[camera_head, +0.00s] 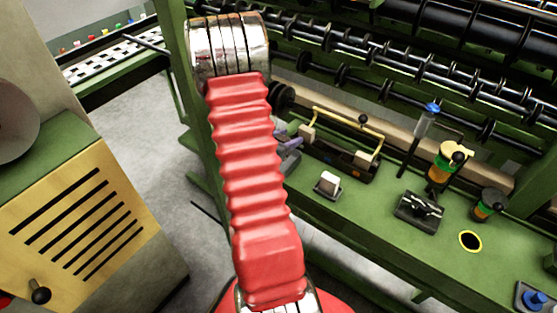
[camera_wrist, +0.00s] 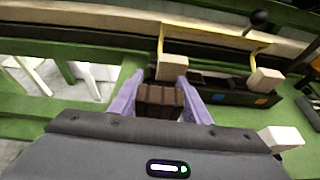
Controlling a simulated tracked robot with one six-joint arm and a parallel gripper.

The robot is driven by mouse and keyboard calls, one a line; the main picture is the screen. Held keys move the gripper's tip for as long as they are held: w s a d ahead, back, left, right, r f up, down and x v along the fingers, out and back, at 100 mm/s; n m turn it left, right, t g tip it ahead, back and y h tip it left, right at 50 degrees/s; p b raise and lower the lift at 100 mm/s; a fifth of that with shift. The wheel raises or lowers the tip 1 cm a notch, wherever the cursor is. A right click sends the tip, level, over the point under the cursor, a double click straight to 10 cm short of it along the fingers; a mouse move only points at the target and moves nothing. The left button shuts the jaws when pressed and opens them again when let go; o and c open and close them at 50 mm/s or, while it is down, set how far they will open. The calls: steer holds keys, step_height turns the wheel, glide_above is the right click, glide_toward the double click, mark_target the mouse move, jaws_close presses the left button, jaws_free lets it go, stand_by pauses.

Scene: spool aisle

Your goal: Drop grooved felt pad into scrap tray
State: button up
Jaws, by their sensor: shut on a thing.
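My gripper (camera_wrist: 158,95) has purple fingers and is shut on a brown grooved block, the felt pad (camera_wrist: 160,102). In the head view my gripper (camera_head: 289,142) shows only partly beside my red arm, and the pad cannot be made out there. A dark, long tray (camera_head: 337,158) with a yellow bar handle and cream end blocks lies just right of my gripper on the green bench. The same tray shows beyond and right of the pad in the wrist view (camera_wrist: 236,98). I cannot tell for certain that it is the scrap tray.
A cream block on a dark base (camera_head: 328,184) stands near the green bench's (camera_head: 375,205) front. Further right are a black clamp (camera_head: 419,208), a yellow-and-green bottle-like item (camera_head: 447,165) and a yellow-rimmed hole (camera_head: 470,241). Black rollers (camera_head: 400,60) run behind.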

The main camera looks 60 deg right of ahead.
steer(key=shift+f, duration=1.05)
steer(key=o, duration=1.1)
steer(key=v, duration=1.3)
steer(key=shift+a+r, duration=0.1)
steer(key=shift+a, duration=0.25)
steer(key=shift+w, duration=0.1)
